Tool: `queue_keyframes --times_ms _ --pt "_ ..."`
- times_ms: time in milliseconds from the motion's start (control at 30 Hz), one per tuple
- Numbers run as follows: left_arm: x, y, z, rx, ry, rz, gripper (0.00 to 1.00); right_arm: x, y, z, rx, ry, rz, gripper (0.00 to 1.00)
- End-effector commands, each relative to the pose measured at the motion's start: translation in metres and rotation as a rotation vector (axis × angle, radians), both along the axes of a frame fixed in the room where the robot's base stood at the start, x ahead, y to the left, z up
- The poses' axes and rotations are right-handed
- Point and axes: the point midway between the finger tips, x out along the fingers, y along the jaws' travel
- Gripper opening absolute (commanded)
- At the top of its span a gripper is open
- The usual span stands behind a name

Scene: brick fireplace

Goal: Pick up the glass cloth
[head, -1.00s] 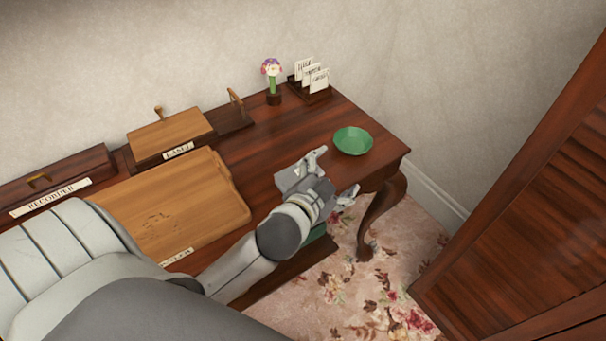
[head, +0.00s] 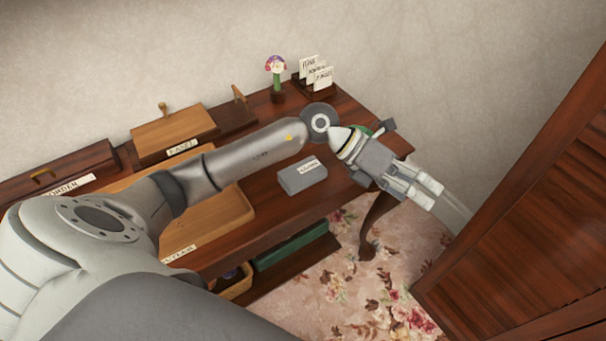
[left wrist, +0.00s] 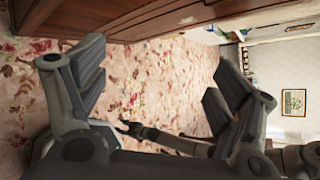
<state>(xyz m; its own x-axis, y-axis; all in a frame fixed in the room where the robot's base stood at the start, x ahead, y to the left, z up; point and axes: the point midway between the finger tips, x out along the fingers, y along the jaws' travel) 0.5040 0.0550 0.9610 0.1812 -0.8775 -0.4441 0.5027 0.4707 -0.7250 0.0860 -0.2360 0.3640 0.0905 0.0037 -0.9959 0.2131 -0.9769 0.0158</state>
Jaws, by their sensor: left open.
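A flat grey block with a white label (head: 302,177) lies on the dark wooden table, and it may be the glass cloth. Its label is too small to read. My left gripper (head: 431,193) is open and empty, to the right of the block and well apart from it, pointing past the table's right end. Its spread fingers (left wrist: 155,68) also show in the left wrist view, with floral carpet beyond them and nothing between. The grey block does not show in the left wrist view.
A wooden board (head: 215,215) lies left of the block. A green bowl (head: 361,128) is mostly hidden behind my left gripper. A flower ornament (head: 277,78) and card rack (head: 317,88) stand at the back. A slatted wooden door (head: 530,210) stands close on the right.

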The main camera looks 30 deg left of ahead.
Motion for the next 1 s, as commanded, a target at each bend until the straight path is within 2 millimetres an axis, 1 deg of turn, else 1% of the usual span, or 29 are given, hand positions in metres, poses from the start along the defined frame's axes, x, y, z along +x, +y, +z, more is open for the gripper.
queue_keyframes --times_ms 33,67,100,167,200,267,300,400,500,600,667,900,1000 --pt "0.006 0.022 -0.013 0.128 -0.004 -0.020 0.86 0.000 0.000 0.000 0.000 0.000 0.000 0.40" --pt "0.008 0.035 -0.022 0.205 0.000 -0.031 0.86 0.000 0.000 0.000 0.000 -0.001 0.000 0.40" --pt "0.011 0.055 -0.032 0.306 0.010 -0.043 0.86 0.000 0.000 0.000 0.000 -0.001 0.000 0.40" --pt "0.016 0.089 -0.044 0.457 0.032 -0.050 0.86 0.000 0.000 0.000 0.000 -0.001 0.000 0.40" --pt "0.018 0.114 -0.049 0.555 0.050 -0.050 0.86 0.001 0.000 0.000 0.000 -0.001 0.000 0.40" --pt "0.021 0.149 -0.054 0.690 0.083 -0.043 0.86 0.001 0.000 0.000 0.000 -0.001 0.000 0.40" --pt "0.022 0.172 -0.054 0.771 0.107 -0.033 0.86 0.001 0.000 0.000 0.000 -0.001 0.000 0.40" --pt "0.022 0.219 -0.050 0.931 0.167 -0.007 0.86 0.001 0.000 0.000 0.000 -0.001 0.000 0.40" --pt "0.019 0.250 -0.044 1.031 0.213 0.016 0.86 0.001 0.000 0.000 0.000 -0.001 0.000 0.40" --pt "0.018 0.264 -0.042 1.078 0.238 0.028 0.86 0.001 0.000 0.000 0.000 -0.001 0.000 0.40" --pt "0.017 0.267 -0.047 1.088 0.246 0.029 0.86 0.001 0.000 0.002 0.000 -0.001 0.000 0.40" --pt "0.017 0.266 -0.084 1.086 0.247 0.028 0.86 0.001 0.000 0.007 0.000 -0.001 0.000 0.40" --pt "0.018 0.266 -0.093 1.085 0.244 0.028 0.86 0.001 0.000 0.007 0.000 -0.001 0.000 0.40"
